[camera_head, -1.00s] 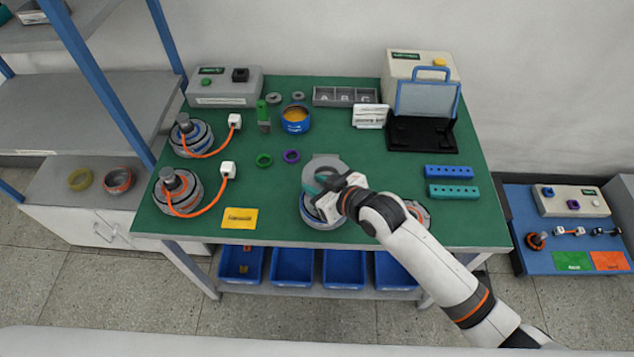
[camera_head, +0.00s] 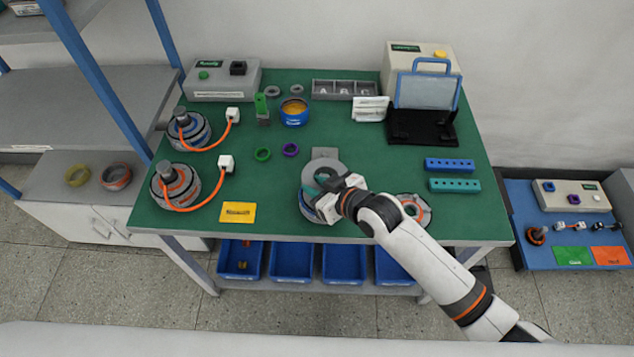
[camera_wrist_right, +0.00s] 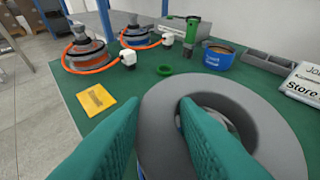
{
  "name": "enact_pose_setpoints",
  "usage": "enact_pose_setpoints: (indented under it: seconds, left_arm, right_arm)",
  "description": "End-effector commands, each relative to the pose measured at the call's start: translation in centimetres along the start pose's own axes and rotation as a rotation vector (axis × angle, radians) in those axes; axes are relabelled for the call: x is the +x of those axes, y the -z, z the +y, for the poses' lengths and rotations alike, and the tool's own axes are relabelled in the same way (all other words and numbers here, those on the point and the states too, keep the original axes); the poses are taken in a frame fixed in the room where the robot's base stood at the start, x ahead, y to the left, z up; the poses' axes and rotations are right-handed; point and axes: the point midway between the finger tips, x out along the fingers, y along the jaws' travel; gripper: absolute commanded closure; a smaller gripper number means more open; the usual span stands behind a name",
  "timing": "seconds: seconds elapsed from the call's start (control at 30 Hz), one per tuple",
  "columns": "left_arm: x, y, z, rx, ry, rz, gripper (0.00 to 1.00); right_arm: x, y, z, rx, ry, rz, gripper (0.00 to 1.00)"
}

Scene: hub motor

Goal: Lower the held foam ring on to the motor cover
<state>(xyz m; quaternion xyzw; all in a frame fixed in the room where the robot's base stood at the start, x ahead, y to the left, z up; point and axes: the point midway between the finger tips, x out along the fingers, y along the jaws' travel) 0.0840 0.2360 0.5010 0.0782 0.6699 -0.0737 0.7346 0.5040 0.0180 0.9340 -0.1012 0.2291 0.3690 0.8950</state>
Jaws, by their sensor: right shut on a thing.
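The grey foam ring (camera_head: 311,174) is held flat by my right gripper (camera_head: 327,184) at the front middle of the green table. In the wrist view the teal fingers (camera_wrist_right: 160,108) are shut on the ring's near-left wall, one finger inside the hole and one outside. The ring (camera_wrist_right: 262,128) fills the lower right there. In the head view the motor (camera_head: 308,209) shows below the ring, its upper part covered by ring and gripper. I cannot tell whether the ring touches the cover. My left gripper is not in view.
Two motors with orange cables (camera_head: 176,186) (camera_head: 189,130) stand at the left. A yellow card (camera_head: 238,212) lies left of the ring. Another round part (camera_head: 415,208) is partly behind my right arm. A green ring (camera_head: 263,154) and a purple ring (camera_head: 290,150) lie behind.

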Motion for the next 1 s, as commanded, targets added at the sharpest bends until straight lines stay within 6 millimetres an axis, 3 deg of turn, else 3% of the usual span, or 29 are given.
enact_pose_setpoints:
  seconds: [0.47,1.0]
  left_arm:
    - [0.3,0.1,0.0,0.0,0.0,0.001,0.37]
    - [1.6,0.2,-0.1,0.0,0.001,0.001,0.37]
  right_arm:
    - [0.2,0.5,0.0,0.0,0.0,0.0,0.94]
    - [1.5,2.8,0.1,-0.001,0.0,0.0,0.94]
